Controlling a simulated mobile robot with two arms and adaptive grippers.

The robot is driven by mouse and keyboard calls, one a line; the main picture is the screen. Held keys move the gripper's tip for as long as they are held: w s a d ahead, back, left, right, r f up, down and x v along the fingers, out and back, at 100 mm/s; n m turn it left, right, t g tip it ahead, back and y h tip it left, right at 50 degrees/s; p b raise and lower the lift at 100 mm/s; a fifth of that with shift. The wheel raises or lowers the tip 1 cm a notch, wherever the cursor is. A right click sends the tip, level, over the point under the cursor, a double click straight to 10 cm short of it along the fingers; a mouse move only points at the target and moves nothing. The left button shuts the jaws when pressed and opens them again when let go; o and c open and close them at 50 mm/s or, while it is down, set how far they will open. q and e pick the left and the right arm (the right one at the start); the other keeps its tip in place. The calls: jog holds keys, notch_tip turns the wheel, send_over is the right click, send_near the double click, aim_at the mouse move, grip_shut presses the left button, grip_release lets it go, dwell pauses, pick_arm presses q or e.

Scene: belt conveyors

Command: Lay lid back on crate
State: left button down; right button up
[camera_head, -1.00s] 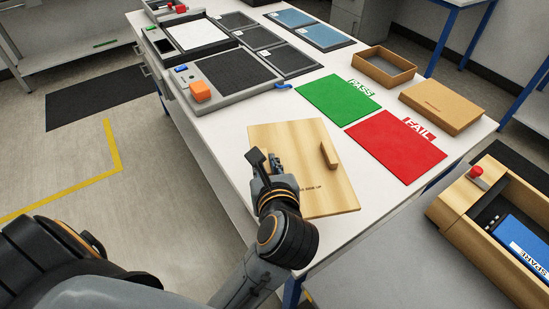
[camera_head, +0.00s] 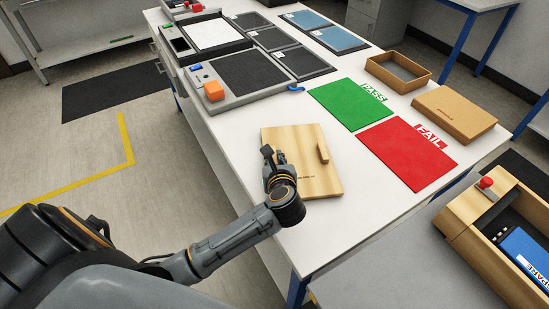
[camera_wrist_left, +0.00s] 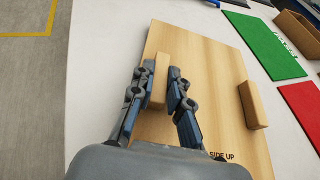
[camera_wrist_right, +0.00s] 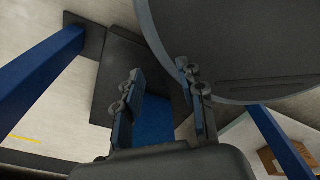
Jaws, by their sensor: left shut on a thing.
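The lid (camera_head: 303,170) is a flat wooden board with two raised wooden blocks and printing ending in "SIDE UP". It is level, printed side up, at the near part of the white table; I cannot tell if it touches the tabletop. My left gripper (camera_head: 271,160) is shut on the lid's left block, which shows between its fingers in the left wrist view (camera_wrist_left: 158,85). The other block (camera_wrist_left: 252,105) is free. The wooden crate (camera_head: 462,213) stands at the right, open, with a blue "SPARE" item (camera_head: 527,255) inside. My right gripper (camera_wrist_right: 158,85) is open and empty.
A green PASS mat (camera_head: 345,104) and red FAIL mat (camera_head: 405,155) lie beyond the lid. Cardboard boxes (camera_head: 455,112) stand at the back right. A red button (camera_head: 486,183) sits on the crate's end. The table's near right is bare.

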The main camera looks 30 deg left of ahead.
pick_arm(q)
jog(key=shift+f, duration=0.2)
jog(key=shift+f, duration=0.15)
jog(key=c, duration=1.3)
grip_release()
